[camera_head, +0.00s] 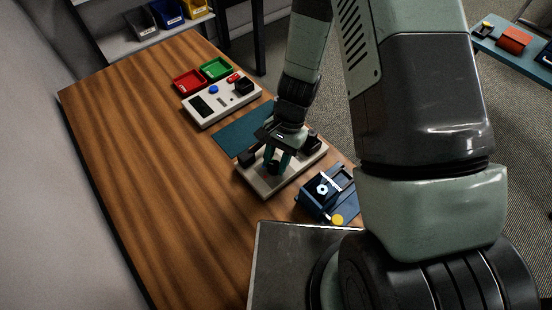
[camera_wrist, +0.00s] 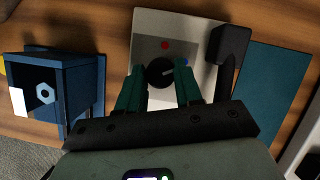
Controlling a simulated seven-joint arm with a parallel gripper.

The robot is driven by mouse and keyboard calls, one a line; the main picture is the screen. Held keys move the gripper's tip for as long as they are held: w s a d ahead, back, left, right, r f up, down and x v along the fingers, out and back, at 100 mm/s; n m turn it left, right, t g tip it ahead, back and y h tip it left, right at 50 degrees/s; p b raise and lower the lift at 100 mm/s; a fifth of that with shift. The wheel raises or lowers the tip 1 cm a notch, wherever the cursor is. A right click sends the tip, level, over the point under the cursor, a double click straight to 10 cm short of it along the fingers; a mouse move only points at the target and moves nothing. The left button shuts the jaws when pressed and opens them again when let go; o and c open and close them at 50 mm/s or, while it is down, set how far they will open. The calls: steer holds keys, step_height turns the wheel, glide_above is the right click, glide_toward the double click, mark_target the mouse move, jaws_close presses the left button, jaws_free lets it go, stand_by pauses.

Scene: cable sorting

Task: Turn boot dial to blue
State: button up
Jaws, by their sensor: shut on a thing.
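The round black boot dial (camera_wrist: 160,72) sits on a dark panel of a pale grey unit (camera_wrist: 147,24). A red dot (camera_wrist: 165,45) lies above the dial in the wrist view. A short pale mark on the dial's right side appears to point right.
A black block (camera_wrist: 232,45) stands on the unit right beside the dial. A blue box fixture (camera_head: 313,204) is close by. A teal mat (camera_head: 236,131), a white device (camera_head: 203,110), a red tray (camera_head: 187,82) and a green tray (camera_head: 215,69) lie farther back. The table's left side is clear.

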steer(key=shift+a, duration=0.1)
steer(key=o, duration=1)
steer(key=shift+o, duration=0.2)
steer(key=v, duration=1.1)
steer(key=s+d+r+n+t, duration=0.1)
steer(key=d+r+t, duration=0.1)
steer(key=r, duration=0.7)
steer(key=s+d+r+n+t, duration=0.1)
steer(key=d+r+n+t, duration=0.15)
steer(key=r, duration=0.65)
steer(key=s+d+r+n+t+h, duration=0.1)
steer(key=s+d+r+t, duration=0.1)
steer(key=s+d+r, duration=0.2)
steer(key=s+d+r+n+t+h, duration=0.1)
steer(key=s+d+r+t, duration=0.2)
steer(key=s+r, duration=0.5)
steer(key=shift+d, duration=0.45)
